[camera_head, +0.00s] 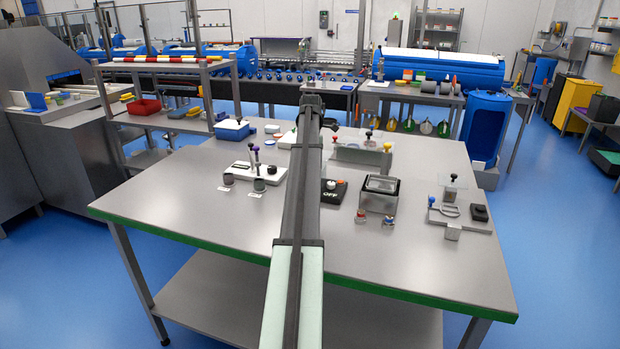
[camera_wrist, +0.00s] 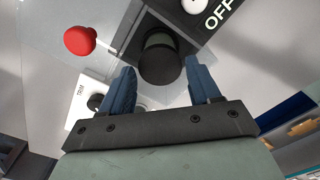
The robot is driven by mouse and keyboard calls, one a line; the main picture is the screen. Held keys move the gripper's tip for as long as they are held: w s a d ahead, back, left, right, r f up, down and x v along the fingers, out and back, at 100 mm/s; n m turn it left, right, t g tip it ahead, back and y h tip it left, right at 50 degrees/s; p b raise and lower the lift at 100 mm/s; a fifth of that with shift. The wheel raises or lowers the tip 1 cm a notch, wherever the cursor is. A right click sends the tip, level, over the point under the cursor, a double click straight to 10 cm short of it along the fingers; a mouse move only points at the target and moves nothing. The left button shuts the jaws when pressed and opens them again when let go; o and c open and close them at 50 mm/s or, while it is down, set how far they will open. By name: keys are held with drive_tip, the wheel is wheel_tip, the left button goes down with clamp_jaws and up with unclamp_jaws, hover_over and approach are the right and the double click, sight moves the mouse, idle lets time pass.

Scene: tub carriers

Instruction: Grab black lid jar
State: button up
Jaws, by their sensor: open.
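A dark round jar with a black lid (camera_wrist: 160,66) shows in the wrist view, upright or nearly so, with a paler greenish band on its far side. My gripper (camera_wrist: 161,72) has two blue fingers spread wide, one to each side of the jar in the picture. A gap shows between each finger and the jar, and neither finger appears to touch it. How far the fingertips are above it I cannot tell.
A black box marked OFF (camera_head: 333,190) with a white button (camera_wrist: 195,5) is close to the jar. A red knob (camera_wrist: 80,40) stands by a clear pane. The table's front is clear.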

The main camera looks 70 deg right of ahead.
drive_tip(key=shift+w+f, duration=0.1)
drive_tip(key=shift+f, duration=2.4)
drive_tip(key=shift+c, duration=0.4)
drive_tip(key=c, duration=0.8)
